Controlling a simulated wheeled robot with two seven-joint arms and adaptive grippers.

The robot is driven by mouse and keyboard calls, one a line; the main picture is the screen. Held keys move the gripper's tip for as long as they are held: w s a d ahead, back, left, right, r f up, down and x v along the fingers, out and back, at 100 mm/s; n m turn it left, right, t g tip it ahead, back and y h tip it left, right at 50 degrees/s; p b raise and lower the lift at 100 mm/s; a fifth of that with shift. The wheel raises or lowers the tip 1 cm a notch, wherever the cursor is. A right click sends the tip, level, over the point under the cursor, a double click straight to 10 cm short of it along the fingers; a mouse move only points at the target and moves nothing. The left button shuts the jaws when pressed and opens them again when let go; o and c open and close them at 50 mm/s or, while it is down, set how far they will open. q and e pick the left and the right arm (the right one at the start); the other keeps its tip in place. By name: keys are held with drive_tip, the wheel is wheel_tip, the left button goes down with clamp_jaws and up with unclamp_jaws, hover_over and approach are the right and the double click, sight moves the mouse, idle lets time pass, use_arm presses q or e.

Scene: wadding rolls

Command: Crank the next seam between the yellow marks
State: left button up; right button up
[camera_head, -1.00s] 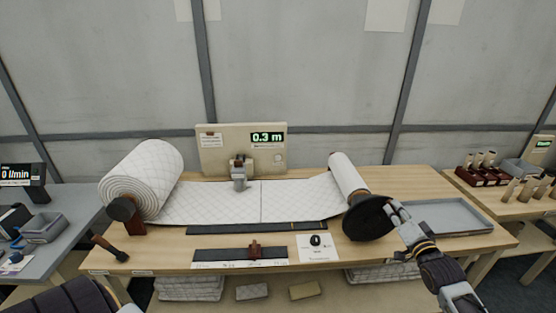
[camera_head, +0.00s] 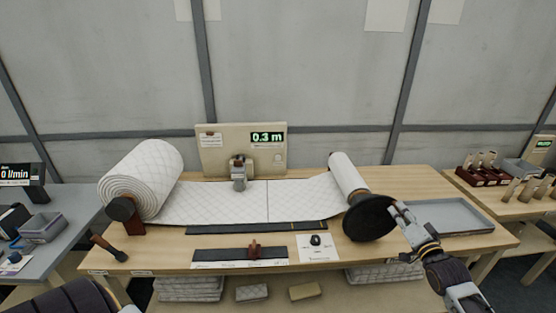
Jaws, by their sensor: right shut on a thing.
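White quilted wadding (camera_head: 220,202) runs flat from the big roll (camera_head: 140,178) at the left to the thinner take-up roll (camera_head: 347,173) at the right. A seam (camera_head: 268,201) crosses it as a thin line. The dark strip (camera_head: 240,229) along the front has small yellow marks near its right end; the seam is left of them. The black crank wheel (camera_head: 370,218) is at the front end of the take-up roll. My right gripper (camera_head: 398,212) is shut at the wheel's right rim, on its handle, which the fingers hide. My left gripper is out of view.
A counter panel (camera_head: 240,150) behind the wadding reads 0.3 m. A grey tray (camera_head: 450,215) lies right of the wheel. A second dark strip (camera_head: 215,256), a white card (camera_head: 318,249) and a dark-headed tool (camera_head: 108,248) are at the front.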

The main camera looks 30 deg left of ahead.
drive_tip(key=shift+f, duration=0.3)
drive_tip(key=shift+w+d+f+b, duration=0.35)
drive_tip(key=shift+d+f+b, duration=0.1)
drive_tip(key=shift+d+f, duration=0.1)
drive_tip(key=shift+r, duration=0.1)
drive_tip(key=shift+w+d+f+b, duration=0.2)
drive_tip(key=shift+d+f+b, duration=0.1)
drive_tip(key=shift+f, duration=0.1)
drive_tip(key=shift+w+d+f+b, duration=0.15)
drive_tip(key=shift+f+b, duration=0.1)
drive_tip(key=shift+f, duration=0.15)
drive_tip(key=shift+f, duration=0.2)
drive_tip(key=shift+w+d+f+b, duration=0.25)
drive_tip(key=shift+d+f+b, duration=0.1)
drive_tip(key=shift+f+b, duration=0.3)
drive_tip(key=shift+f, duration=0.15)
idle(0.4)
